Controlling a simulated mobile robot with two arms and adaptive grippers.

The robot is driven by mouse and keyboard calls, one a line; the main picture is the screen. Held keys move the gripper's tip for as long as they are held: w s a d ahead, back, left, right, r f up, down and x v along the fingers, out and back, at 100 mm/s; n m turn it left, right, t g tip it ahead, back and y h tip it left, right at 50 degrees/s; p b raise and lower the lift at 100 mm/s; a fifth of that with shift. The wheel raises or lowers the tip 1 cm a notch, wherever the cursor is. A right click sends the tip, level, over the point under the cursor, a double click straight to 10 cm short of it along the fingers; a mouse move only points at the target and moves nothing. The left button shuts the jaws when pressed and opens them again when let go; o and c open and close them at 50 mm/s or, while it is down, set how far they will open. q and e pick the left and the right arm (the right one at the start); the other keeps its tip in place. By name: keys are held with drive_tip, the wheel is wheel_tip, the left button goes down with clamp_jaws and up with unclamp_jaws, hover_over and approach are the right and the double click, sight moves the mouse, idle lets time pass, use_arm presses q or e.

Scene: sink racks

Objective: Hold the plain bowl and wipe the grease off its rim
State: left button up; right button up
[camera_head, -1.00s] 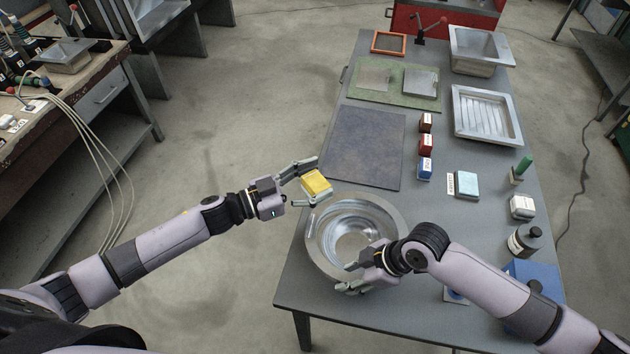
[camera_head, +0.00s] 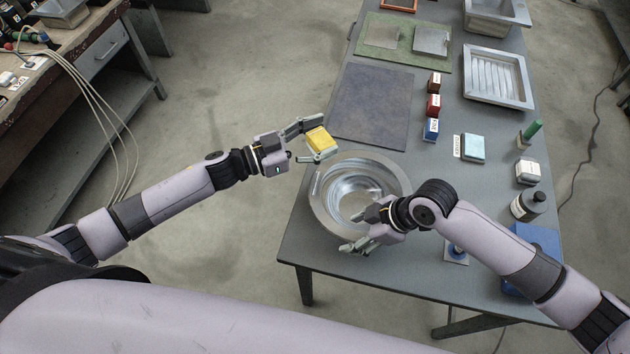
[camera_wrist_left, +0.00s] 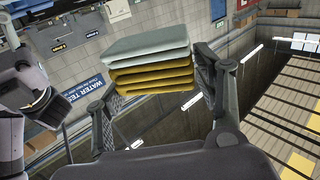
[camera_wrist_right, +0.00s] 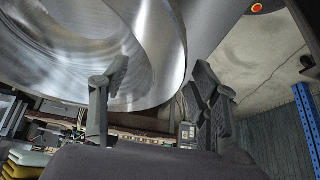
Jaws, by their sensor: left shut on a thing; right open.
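The plain metal bowl (camera_head: 322,212) stands on the near end of the grey table. My left gripper (camera_head: 320,141) is shut on a folded yellow cloth (camera_head: 321,140), held by the bowl's upper left side, apart from it. In the left wrist view the cloth (camera_wrist_left: 150,65) shows a pale top layer over yellow folds between the fingers. My right gripper (camera_head: 359,230) is open at the bowl's near rim. In the right wrist view the bowl (camera_wrist_right: 150,35) fills the upper left and its rim edge lies between the spread fingers; contact cannot be told. Grease is not distinguishable.
A dark mat (camera_head: 370,105) lies beyond the bowl. Several small labelled blocks (camera_head: 433,105), a light blue sponge (camera_head: 473,148), a dark bottle (camera_head: 528,204) and a blue box (camera_head: 540,240) stand along the right. A metal tray (camera_head: 497,75) is farther back.

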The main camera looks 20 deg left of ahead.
drive_tip(key=v, duration=1.1)
